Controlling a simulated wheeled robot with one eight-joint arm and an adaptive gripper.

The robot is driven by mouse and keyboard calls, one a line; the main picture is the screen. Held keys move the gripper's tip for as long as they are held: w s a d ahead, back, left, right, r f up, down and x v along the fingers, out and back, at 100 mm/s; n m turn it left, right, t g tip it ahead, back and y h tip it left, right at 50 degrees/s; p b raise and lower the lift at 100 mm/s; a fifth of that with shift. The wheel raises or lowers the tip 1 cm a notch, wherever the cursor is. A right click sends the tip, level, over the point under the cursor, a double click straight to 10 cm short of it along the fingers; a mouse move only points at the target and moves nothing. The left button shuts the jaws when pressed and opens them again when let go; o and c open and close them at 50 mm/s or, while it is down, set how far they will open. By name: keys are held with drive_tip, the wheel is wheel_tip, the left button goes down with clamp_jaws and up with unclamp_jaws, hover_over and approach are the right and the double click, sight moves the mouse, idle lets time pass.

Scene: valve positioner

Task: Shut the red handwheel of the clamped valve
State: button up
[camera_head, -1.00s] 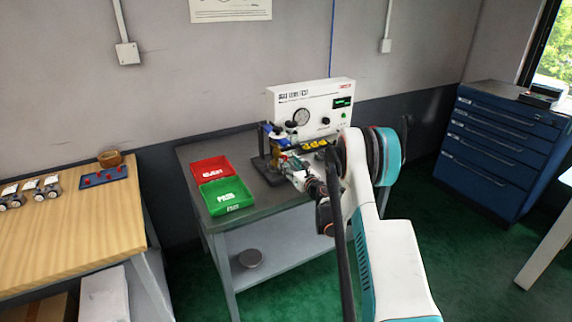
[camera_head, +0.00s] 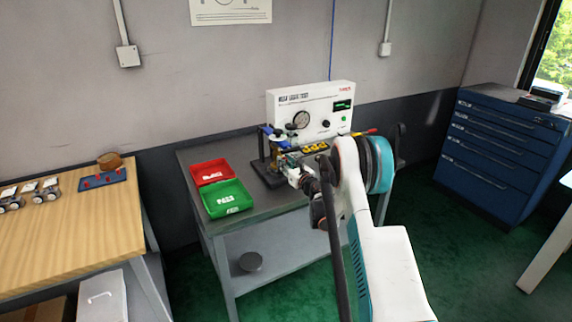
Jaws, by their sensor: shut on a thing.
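My white and teal arm comes in from the lower right.
A red tray (camera_head: 211,171) and a green tray (camera_head: 228,198) lie left of the fixture on the grey bench (camera_head: 240,225). The white test panel (camera_head: 312,111) with a gauge stands behind. A red-tipped tool (camera_head: 366,132) shows behind my arm. A wooden table (camera_head: 75,235) stands left.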

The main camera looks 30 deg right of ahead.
drive_tip(key=shift+m, duration=0.4)
drive_tip(key=m+b, duration=0.1)
drive_tip(key=m, duration=0.2)
drive_tip(key=m+b, duration=0.1)
drive_tip(key=m, duration=0.3)
drive_tip(key=shift+m, duration=0.3)
drive_tip(key=m, duration=0.3)
drive_tip(key=shift+m, duration=0.3)
drive_tip(key=m+b, duration=0.1)
drive_tip(key=m, duration=0.3)
drive_tip(key=shift+m, duration=0.3)
drive_tip(key=m, duration=0.3)
drive_tip(key=shift+m, duration=0.3)
drive_tip(key=m, duration=0.3)
drive_tip(key=shift+m, duration=0.3)
drive_tip(key=m, duration=0.6)
drive_tip(key=shift+m+b, duration=0.4)
